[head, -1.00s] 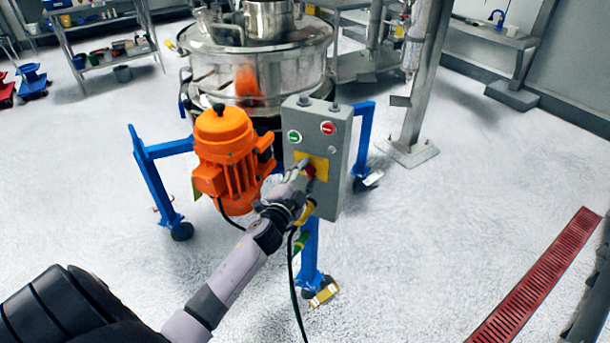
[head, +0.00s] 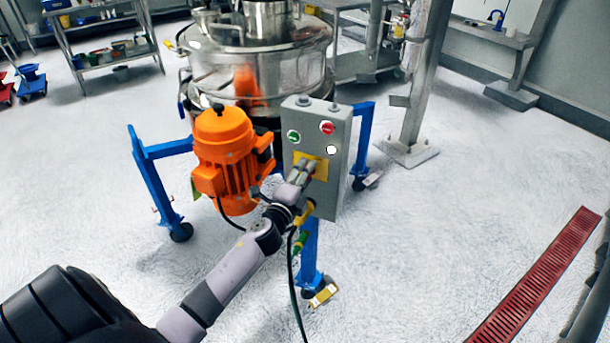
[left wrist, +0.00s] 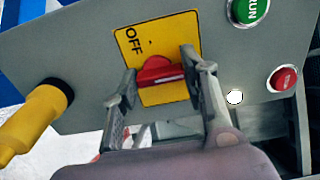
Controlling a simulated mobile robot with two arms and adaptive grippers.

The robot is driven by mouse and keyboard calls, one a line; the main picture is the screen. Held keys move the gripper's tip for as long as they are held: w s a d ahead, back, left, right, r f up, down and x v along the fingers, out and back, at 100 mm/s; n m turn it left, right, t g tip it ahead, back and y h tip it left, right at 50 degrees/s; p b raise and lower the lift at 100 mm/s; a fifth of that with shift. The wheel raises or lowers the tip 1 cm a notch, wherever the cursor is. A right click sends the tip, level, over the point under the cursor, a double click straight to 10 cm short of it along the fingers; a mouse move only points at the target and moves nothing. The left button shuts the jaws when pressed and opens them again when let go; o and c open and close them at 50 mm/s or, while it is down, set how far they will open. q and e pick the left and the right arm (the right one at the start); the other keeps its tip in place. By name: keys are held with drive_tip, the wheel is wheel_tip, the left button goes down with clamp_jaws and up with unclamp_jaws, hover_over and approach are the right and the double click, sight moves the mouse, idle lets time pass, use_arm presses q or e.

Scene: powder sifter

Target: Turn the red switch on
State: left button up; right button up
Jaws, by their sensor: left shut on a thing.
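The red switch (left wrist: 152,75) sits on a yellow plate (left wrist: 180,30) marked OFF, on the front of the grey control box (head: 331,195). In the left wrist view its handle lies nearly level across the picture, between the fingers. My left gripper (head: 305,170) is at the plate and shut on the switch, with one finger on each side (left wrist: 158,66). In the head view the gripper hides the switch. A small round light (head: 331,149) above the plate shows white, and it also shows in the left wrist view (left wrist: 235,97).
A green RUN button (head: 293,136) and a red button (head: 327,128) are above the plate. The orange motor (head: 224,150) stands close left of the box. A yellow connector (left wrist: 35,120) and a black cable are below. Blue legs (head: 312,250) carry the steel sifter (head: 260,65).

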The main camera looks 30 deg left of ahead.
idle(0.4)
use_arm(q)
drive_tip(key=o, duration=1.2)
drive_tip(key=shift+s, duration=0.1)
drive_tip(key=s, duration=0.4)
drive_tip(key=s+d, duration=0.1)
drive_tip(key=s, duration=0.2)
drive_tip(key=s+d, duration=0.1)
drive_tip(key=s, duration=0.3)
drive_tip(key=shift+s, duration=0.35)
